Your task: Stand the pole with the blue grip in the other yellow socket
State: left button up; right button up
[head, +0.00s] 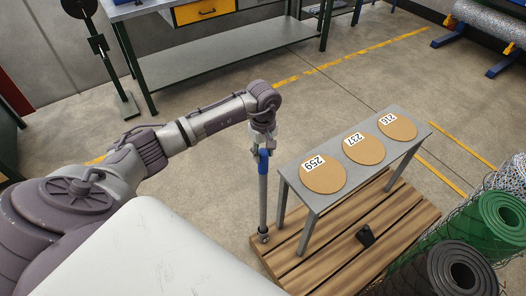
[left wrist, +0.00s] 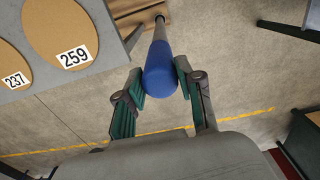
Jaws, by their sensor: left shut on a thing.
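The pole (head: 263,202) with the blue grip (head: 263,165) is upright beside the left end of the grey bench. Its foot is at a small grey collar (head: 264,237) at the wooden platform's left edge; I cannot tell whether it is seated there. My left gripper (head: 262,143) is shut on the pole at its blue grip. In the left wrist view the blue grip (left wrist: 160,75) is between the two fingers (left wrist: 160,84). I cannot make out a yellow socket in either view. My right gripper is not in view.
The grey bench (head: 300,180) carries round tan discs labelled 259, 237 and 216. It stands on the wooden platform (head: 330,262), with a small dark object (head: 366,236) on the boards. Rolled mesh (head: 440,272) stands at the right. A workbench (head: 230,65) is at the back.

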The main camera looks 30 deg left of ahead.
pick_arm(q)
notch_tip(320, 180, up, 17)
jog(key=p, duration=0.9)
dwell(0.4)
